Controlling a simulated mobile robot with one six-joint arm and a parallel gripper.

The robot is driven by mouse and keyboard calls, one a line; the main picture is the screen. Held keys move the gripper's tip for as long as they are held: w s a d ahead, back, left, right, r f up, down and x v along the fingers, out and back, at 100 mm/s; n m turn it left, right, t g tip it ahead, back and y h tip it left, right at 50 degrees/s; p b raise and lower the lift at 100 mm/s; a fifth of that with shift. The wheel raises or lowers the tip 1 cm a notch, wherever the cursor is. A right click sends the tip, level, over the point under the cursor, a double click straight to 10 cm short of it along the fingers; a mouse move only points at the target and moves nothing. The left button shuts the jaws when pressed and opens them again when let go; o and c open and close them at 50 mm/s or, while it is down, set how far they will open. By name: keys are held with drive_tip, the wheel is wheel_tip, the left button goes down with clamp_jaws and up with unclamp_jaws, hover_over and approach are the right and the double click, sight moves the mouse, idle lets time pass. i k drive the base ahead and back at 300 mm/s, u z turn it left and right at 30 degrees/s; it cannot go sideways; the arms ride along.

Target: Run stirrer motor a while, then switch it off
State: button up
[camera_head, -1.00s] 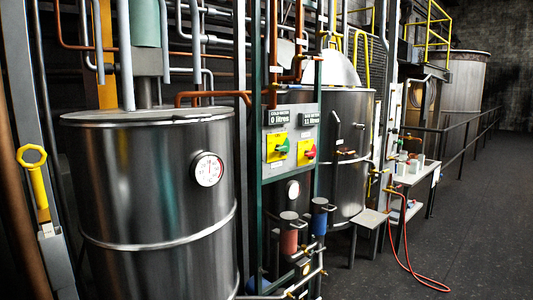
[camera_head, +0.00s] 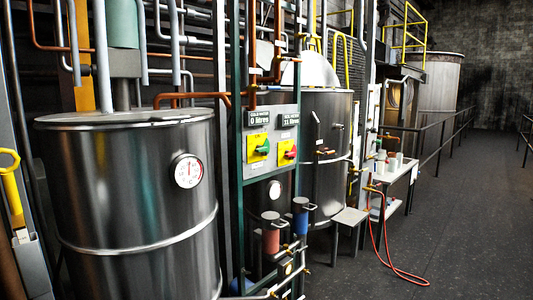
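A large steel tank (camera_head: 120,195) with a round dial gauge (camera_head: 188,171) stands at the left. A pale green cylinder (camera_head: 122,22) on a grey shaft sits above its lid; it looks like a motor, but whether it runs cannot be told. Right of the tank, a grey panel (camera_head: 272,172) carries a green rotary switch (camera_head: 258,148) and a red rotary switch (camera_head: 287,153), both on yellow plates. Two displays above them read 0 litres (camera_head: 258,118) and what looks like 11 litres (camera_head: 290,119). I cannot tell which switch serves the motor. My gripper is not in view.
A second steel tank (camera_head: 324,150) stands behind the panel. Red (camera_head: 271,234) and blue (camera_head: 301,217) cylinders sit low in front. A small table (camera_head: 350,217), a bench (camera_head: 392,180) and a red hose (camera_head: 395,267) are to the right. Dark floor (camera_head: 470,230) there is open.

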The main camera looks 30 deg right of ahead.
sight(265, 145)
drive_tip(key=z, duration=0.05)
drive_tip(key=i, duration=1)
drive_tip(key=u, duration=0.05)
